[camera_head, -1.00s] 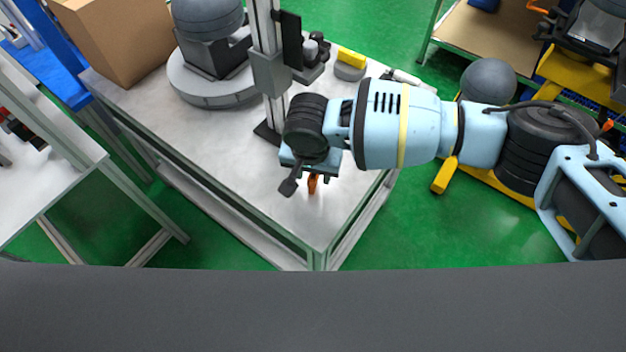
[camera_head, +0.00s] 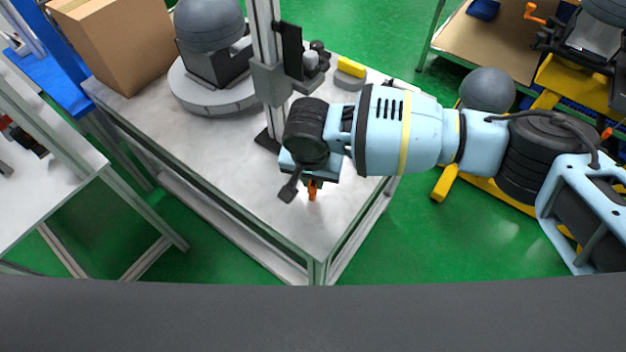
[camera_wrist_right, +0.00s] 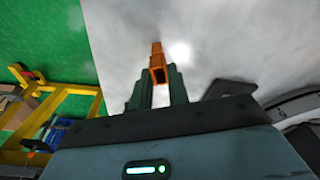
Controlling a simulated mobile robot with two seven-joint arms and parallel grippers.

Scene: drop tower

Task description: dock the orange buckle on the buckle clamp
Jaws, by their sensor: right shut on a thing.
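The orange buckle (camera_head: 312,190) shows just below my right gripper (camera_head: 308,182), over the front part of the white-topped table. In the right wrist view the buckle (camera_wrist_right: 157,64) sits between the two dark fingers of my right gripper (camera_wrist_right: 158,84), which is shut on it. The buckle sticks out past the fingertips. I cannot tell how far it is above the tabletop. The buckle clamp cannot be made out for certain; a dark device (camera_head: 312,62) on the grey post behind the gripper may be part of it. My left gripper is not in view.
The table (camera_head: 215,165) carries a round grey base with a domed machine (camera_head: 212,50), an upright post (camera_head: 266,75), a cardboard box (camera_head: 115,45) and a yellow-topped block (camera_head: 351,67). The table's front corner is clear. A shelf (camera_head: 490,40) stands at the back right.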

